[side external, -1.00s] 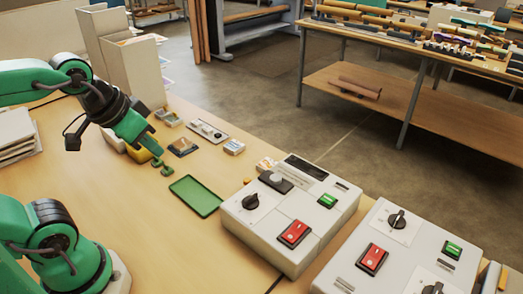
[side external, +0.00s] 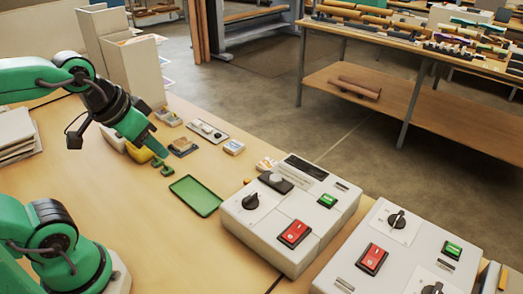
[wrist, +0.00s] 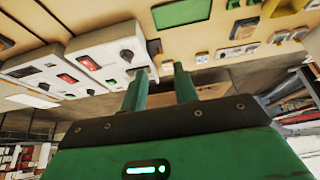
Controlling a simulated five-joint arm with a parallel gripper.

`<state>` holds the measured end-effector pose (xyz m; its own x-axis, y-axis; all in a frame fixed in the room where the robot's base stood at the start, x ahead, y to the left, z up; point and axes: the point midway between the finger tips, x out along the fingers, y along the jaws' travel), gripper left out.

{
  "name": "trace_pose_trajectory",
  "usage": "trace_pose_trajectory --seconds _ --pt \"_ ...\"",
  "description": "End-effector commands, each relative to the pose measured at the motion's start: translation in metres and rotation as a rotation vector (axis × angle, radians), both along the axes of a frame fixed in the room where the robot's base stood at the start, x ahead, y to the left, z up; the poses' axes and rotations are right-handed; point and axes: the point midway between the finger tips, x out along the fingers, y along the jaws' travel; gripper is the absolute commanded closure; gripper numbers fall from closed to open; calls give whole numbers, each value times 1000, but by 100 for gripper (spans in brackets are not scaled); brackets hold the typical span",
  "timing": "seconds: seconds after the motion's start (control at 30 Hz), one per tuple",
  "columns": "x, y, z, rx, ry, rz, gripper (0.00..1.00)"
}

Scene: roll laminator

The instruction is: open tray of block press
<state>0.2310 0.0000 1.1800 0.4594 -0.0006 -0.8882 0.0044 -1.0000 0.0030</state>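My gripper (side external: 160,152) has green fingers and hangs above the table, to the upper left of a shallow green tray (side external: 194,195). In the wrist view the two fingers of my gripper (wrist: 159,75) are apart with nothing between them. The green tray (wrist: 182,13) shows at the top of the wrist view. It lies flat, clear of my gripper. Two small green pieces (side external: 162,165) sit just below my fingertips in the side view; I cannot tell whether they touch. I cannot tell which thing is the block press.
A white control box (side external: 290,225) with a black knob, red switch and green switch stands right of the tray. A second similar box (side external: 405,250) is beside it.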

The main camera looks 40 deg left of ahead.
Motion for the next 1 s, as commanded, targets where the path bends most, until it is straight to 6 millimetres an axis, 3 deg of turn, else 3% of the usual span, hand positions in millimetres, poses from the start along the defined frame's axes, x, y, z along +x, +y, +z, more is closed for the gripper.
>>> trace_pose_trajectory --seconds 0.53,1.0 --pt "75 -5 -6 -24 156 42 70" --pt "152 -13 -46 -36 304 87 70"
